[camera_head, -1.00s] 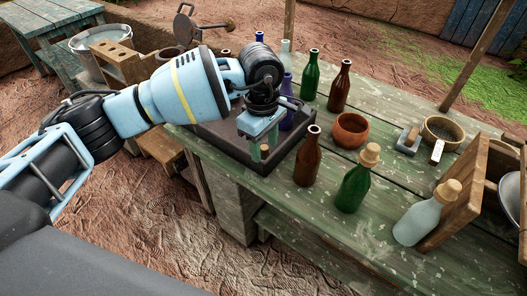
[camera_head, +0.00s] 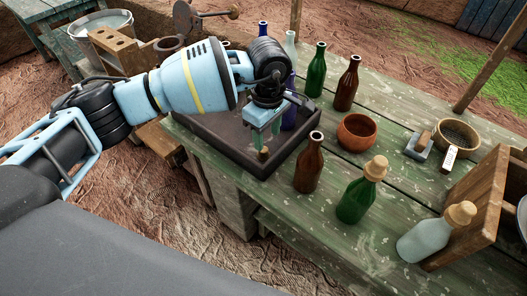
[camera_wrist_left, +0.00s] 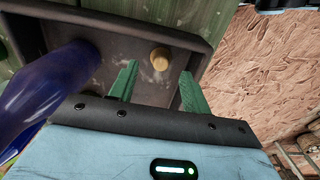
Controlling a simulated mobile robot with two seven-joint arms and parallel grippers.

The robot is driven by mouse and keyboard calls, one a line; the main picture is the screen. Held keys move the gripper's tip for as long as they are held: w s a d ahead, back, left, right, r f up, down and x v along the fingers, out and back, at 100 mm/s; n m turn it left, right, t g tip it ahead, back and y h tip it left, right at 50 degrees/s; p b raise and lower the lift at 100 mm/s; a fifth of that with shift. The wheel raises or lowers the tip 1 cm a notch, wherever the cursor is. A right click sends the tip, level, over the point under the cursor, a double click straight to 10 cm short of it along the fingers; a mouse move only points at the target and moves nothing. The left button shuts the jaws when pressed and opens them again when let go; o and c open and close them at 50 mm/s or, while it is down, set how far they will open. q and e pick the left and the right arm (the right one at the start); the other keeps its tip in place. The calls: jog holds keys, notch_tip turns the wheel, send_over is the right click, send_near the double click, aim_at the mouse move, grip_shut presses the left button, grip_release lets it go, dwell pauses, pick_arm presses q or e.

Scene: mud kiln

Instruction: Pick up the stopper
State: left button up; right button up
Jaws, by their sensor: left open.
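A small cork-coloured stopper (camera_head: 263,153) stands in a dark shallow tray (camera_head: 236,153) on the green table. In the left wrist view the stopper (camera_wrist_left: 160,58) shows beyond my fingertips, roughly in line with the gap between them. My left gripper (camera_head: 264,138) is open and empty, pointing down over the tray just above the stopper. Its two green fingers (camera_wrist_left: 158,76) stand apart on either side of that line. Touching cannot be seen. Two similar stoppers sit in the green bottle (camera_head: 359,192) and the pale bottle (camera_head: 424,236). My right gripper is not in view.
A blue bottle (camera_wrist_left: 50,85) stands close beside my left gripper. A brown bottle (camera_head: 309,163) is just right of the tray. Several more bottles stand behind. A clay bowl (camera_head: 357,132), a wooden crate (camera_head: 470,215) and a sieve bowl (camera_head: 458,133) are to the right.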

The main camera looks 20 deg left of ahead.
aim_at(263, 153)
pick_arm(q)
jog(key=f, duration=0.2)
jog(key=a+f, duration=0.1)
jog(key=f, duration=0.2)
jog(key=shift+f, duration=0.1)
grip_shut()
